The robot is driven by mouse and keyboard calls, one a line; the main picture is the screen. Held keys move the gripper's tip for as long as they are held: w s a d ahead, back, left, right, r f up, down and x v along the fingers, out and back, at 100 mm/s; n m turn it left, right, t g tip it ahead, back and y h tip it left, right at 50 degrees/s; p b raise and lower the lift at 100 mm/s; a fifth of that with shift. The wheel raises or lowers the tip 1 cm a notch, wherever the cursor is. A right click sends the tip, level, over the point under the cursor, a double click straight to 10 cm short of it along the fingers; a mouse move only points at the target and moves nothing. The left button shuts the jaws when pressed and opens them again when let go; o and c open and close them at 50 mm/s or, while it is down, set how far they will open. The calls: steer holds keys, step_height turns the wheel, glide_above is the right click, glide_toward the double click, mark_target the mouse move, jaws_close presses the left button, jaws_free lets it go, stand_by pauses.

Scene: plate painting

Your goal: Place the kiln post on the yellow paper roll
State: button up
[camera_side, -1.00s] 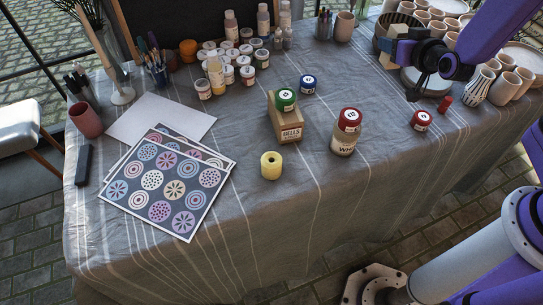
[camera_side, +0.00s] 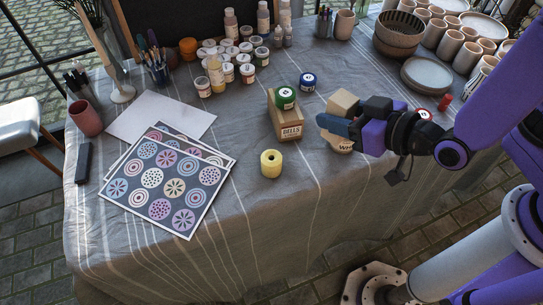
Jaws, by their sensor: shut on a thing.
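The yellow paper roll (camera_side: 271,168) stands upright on the grey cloth, its round hole facing up. My gripper (camera_side: 352,114) is to the right of the roll and higher, above the table. It is shut on a tan block, the kiln post (camera_side: 343,101), which shows between the fingers. The post is apart from the roll.
A blue-lidded jar (camera_side: 308,82) stands behind. Patterned sheets (camera_side: 165,185) lie left.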

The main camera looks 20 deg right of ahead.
steer(key=shift+w+d+f, duration=0.1)
steer(key=shift+w+f, duration=0.05)
steer(key=shift+f, duration=2.05)
steer(key=shift+w+a+f, duration=1.5)
steer(key=shift+w+a, duration=0.55)
steer(key=shift+w, duration=0.45)
glide_above(271, 158)
step_height(271, 158, down, 7)
steer(key=shift+f, duration=1.55)
steer(key=shift+f, duration=0.15)
steer(key=o, duration=1.3)
